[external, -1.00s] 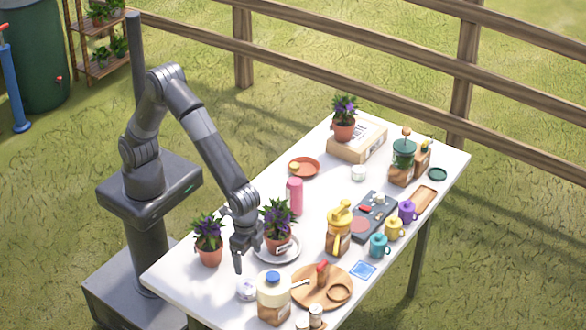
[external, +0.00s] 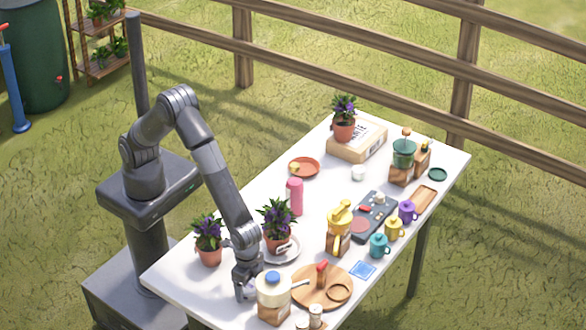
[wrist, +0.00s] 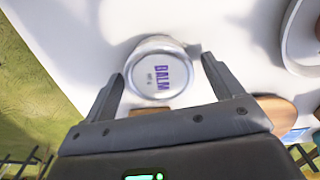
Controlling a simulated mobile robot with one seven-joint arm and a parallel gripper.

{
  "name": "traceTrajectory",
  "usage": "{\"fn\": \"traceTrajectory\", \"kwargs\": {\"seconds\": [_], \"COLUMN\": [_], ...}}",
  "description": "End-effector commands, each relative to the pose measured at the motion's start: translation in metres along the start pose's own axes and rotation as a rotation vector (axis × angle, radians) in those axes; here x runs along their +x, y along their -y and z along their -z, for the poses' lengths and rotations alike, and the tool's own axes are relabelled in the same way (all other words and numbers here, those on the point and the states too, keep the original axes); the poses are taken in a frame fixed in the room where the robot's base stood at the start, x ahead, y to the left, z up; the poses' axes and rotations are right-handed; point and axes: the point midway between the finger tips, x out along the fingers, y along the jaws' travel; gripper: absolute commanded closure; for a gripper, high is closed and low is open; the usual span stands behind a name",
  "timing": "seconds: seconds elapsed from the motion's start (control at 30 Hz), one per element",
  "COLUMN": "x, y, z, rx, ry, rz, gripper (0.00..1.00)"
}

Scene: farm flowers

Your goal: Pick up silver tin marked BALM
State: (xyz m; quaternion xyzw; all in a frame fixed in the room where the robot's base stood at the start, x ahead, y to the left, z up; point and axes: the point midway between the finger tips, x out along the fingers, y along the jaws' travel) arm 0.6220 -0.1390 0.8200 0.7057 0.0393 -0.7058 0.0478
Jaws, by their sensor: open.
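The silver tin marked BALM (wrist: 157,72) is round, with a pale lid and purple lettering. In the wrist view it sits on the white table between the tips of my open fingers. My gripper (wrist: 163,75) has one finger on each side of it, and I cannot tell whether either finger touches it. In the external view my gripper (external: 246,290) points down at the near left part of the table, and the tin there is mostly hidden by it.
A jar with a blue cap (external: 273,290) stands close to the right of my gripper. A round wooden board (external: 310,297) lies beyond it. A potted plant on a plate (external: 277,225) and another potted plant (external: 208,240) stand behind. The table's (external: 175,277) left corner is clear.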

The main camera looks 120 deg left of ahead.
Motion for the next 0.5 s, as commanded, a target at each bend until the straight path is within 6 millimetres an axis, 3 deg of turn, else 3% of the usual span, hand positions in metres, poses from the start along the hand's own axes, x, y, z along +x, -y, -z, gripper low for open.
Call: {"fn": "traceTrajectory", "kwargs": {"seconds": [0.27, 0.5], "x": [0.0054, 0.0052], "y": [0.0001, 0.0001], "z": [0.0001, 0.0002], "rx": [0.0, 0.0], "ry": [0.0, -0.001], "rz": [0.0, 0.0], "gripper": [0.16, 0.35]}}
